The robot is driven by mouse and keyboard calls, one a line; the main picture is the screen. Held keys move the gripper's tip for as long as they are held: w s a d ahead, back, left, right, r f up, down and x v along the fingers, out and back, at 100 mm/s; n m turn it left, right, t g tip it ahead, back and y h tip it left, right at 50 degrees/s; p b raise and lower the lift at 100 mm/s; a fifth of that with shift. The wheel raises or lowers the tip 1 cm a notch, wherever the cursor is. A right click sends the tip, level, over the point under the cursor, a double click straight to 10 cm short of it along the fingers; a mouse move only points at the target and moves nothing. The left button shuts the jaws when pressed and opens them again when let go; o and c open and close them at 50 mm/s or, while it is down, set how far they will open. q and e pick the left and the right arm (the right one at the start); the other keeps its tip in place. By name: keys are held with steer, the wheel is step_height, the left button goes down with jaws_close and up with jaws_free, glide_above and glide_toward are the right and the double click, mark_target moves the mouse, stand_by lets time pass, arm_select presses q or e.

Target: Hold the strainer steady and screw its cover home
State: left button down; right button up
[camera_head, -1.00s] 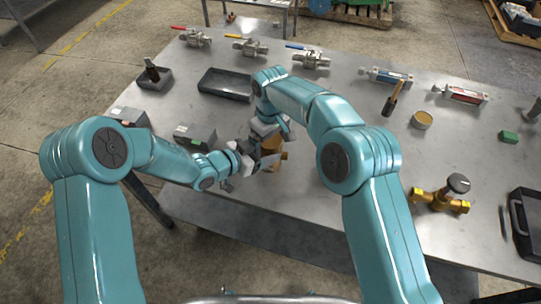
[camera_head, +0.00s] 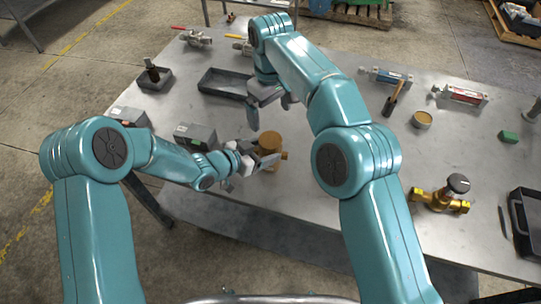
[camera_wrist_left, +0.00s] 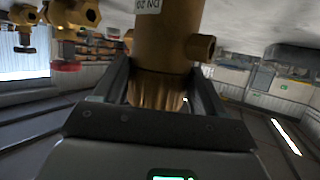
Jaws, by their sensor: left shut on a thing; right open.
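The brass strainer (camera_head: 272,149) stands upright near the table's front edge, with a round brown top that I take to be its cover (camera_head: 269,139). My left gripper (camera_head: 267,161) is shut on the strainer from the front left. In the left wrist view the strainer's body (camera_wrist_left: 168,35) shows a white DN 20 label and a side port. A fluted part (camera_wrist_left: 157,88) of it lies between the fingers. My right gripper (camera_head: 272,113) is open and empty, raised behind the strainer and apart from it. Whether the cover is fully seated cannot be told.
Grey boxes (camera_head: 196,136) stand left of the strainer. A dark tray (camera_head: 224,84) lies behind it. A brass valve (camera_head: 440,197), a round tin (camera_head: 421,119) and a brush (camera_head: 391,102) lie to the right. The table right of the strainer is partly hidden by my right arm.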

arm_select(q)
steer(key=shift+r, duration=0.1)
jaws_free()
steer(key=shift+s+a, duration=0.1)
steer(key=shift+a, duration=0.1)
steer(key=b+v, duration=0.2)
steer(key=v, duration=1.4)
arm_select(e)
step_height(320, 180, down, 2)
steer(key=shift+f, duration=0.1)
arm_select(q)
steer(key=shift+s, duration=0.1)
